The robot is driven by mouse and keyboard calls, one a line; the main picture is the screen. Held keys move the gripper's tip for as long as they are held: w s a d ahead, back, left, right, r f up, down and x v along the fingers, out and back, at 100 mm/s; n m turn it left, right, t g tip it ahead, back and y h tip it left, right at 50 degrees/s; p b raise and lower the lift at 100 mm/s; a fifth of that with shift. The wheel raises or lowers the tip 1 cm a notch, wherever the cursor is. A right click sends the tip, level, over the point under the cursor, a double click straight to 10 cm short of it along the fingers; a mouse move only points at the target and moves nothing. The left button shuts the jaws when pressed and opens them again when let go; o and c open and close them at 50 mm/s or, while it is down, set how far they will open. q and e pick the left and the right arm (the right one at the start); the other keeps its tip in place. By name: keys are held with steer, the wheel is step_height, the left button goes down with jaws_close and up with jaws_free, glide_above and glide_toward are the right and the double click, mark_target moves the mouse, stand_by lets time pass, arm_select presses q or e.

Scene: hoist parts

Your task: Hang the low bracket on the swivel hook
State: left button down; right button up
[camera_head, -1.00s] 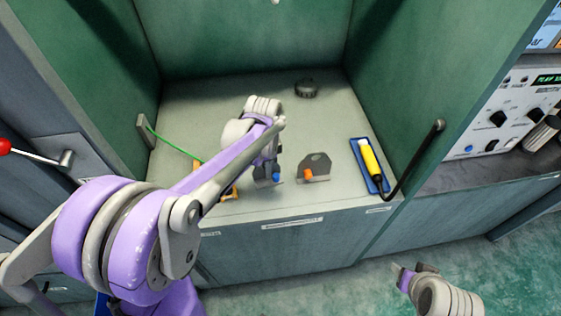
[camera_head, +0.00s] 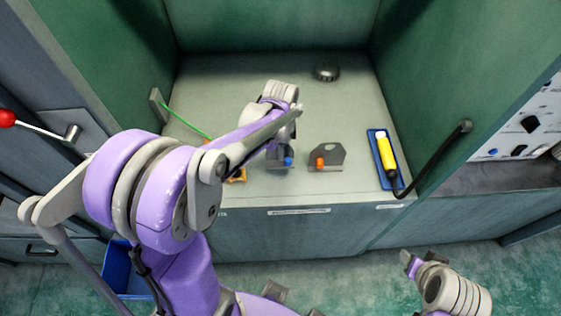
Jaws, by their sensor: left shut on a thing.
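My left gripper (camera_head: 281,160) is over the counter near its front edge, shut on a small grey bracket with a blue part (camera_head: 288,162). The arm and gripper hide much of this bracket, and I cannot tell whether it still touches the counter. A second grey bracket with an orange part (camera_head: 329,156) stands just to the right, apart from the gripper. I cannot tell for sure which bracket is the low one. The swivel hook is not in view. My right gripper (camera_head: 411,263) is low at the right, away from the counter; its jaws are unclear.
A blue tray with a yellow-handled tool (camera_head: 386,152) lies at the counter's right, beside a black bar handle (camera_head: 440,155). A dark round knob (camera_head: 326,71) sits at the back. Green walls enclose the counter. A blue bin (camera_head: 128,268) is at lower left.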

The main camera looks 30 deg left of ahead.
arm_select(q)
steer(key=shift+f, duration=2.55)
steer(key=shift+f+b, duration=0.2)
steer(key=shift+b, duration=0.15)
steer(key=c, duration=1)
jaws_free()
